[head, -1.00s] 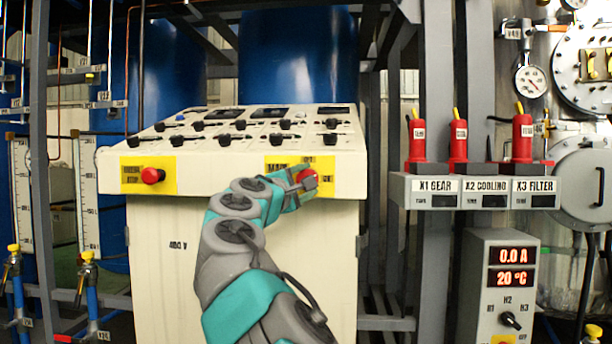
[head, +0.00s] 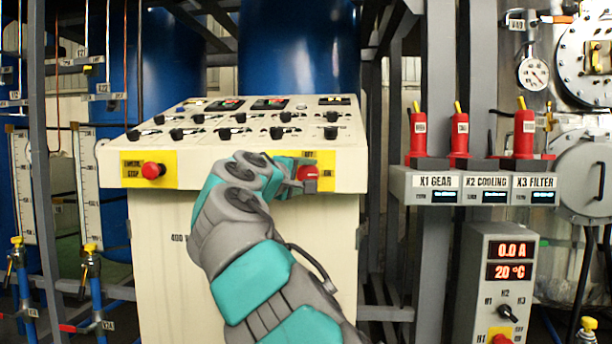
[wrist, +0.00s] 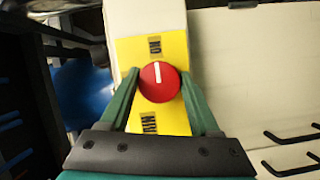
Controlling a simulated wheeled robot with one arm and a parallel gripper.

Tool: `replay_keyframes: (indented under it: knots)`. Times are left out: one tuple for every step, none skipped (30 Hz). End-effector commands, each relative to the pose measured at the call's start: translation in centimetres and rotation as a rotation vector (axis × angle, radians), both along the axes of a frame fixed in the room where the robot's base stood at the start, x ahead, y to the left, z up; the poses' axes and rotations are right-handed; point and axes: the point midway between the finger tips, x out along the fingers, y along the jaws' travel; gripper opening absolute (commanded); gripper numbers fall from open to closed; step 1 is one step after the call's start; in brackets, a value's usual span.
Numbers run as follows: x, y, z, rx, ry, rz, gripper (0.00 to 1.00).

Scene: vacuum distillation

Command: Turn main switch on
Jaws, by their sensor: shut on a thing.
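The main switch is a red round knob (head: 308,173) on a yellow plate (head: 327,171) at the right of the cream console's front face. In the wrist view the knob (wrist: 160,88) shows a white mark pointing up, toward the label at the top of its yellow plate (wrist: 172,119). My gripper (wrist: 159,78) has one green finger on each side of the knob and is shut on it. In the head view my gripper (head: 298,180) reaches the knob from the left, and my arm hides part of the plate.
A red emergency stop button (head: 152,170) sits at the console's left. Several black knobs and lit displays are on the console top (head: 185,150). To the right, a grey box (head: 410,187) has three lit small displays, and a heater box (head: 497,285) reads 0.0 A.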

Motion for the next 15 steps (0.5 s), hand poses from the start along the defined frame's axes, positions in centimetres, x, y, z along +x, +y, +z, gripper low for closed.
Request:
replay_keyframes:
  knots:
    - [0.05,-0.15,-0.22,0.003,0.004,-0.004,0.07]
    - [0.05,-0.15,-0.22,0.003,0.004,-0.004,0.07]
    - [0.05,-0.16,-0.24,0.003,0.004,-0.004,0.07]
    - [0.05,-0.16,-0.24,0.003,0.004,-0.004,0.07]
    - [0.05,-0.16,-0.24,0.003,0.004,-0.004,0.07]
    - [0.07,-0.16,-0.26,0.003,0.004,-0.004,0.07]
    - [0.07,-0.17,-0.26,0.003,0.004,-0.004,0.07]
    - [0.07,-0.17,-0.26,0.003,0.004,-0.004,0.07]
    - [0.07,-0.16,-0.27,0.003,0.004,-0.004,0.07]
    - [0.07,-0.16,-0.26,0.003,0.004,-0.004,0.66]
    - [0.06,-0.15,-0.24,0.003,0.004,-0.004,0.70]
    - [0.07,-0.14,-0.23,0.003,0.004,-0.003,0.74]
    - [0.07,-0.13,-0.22,0.002,0.003,-0.003,0.78]
    - [0.06,-0.13,-0.20,0.002,0.003,-0.003,0.81]
    - [0.05,-0.11,-0.18,0.002,0.003,-0.002,0.85]
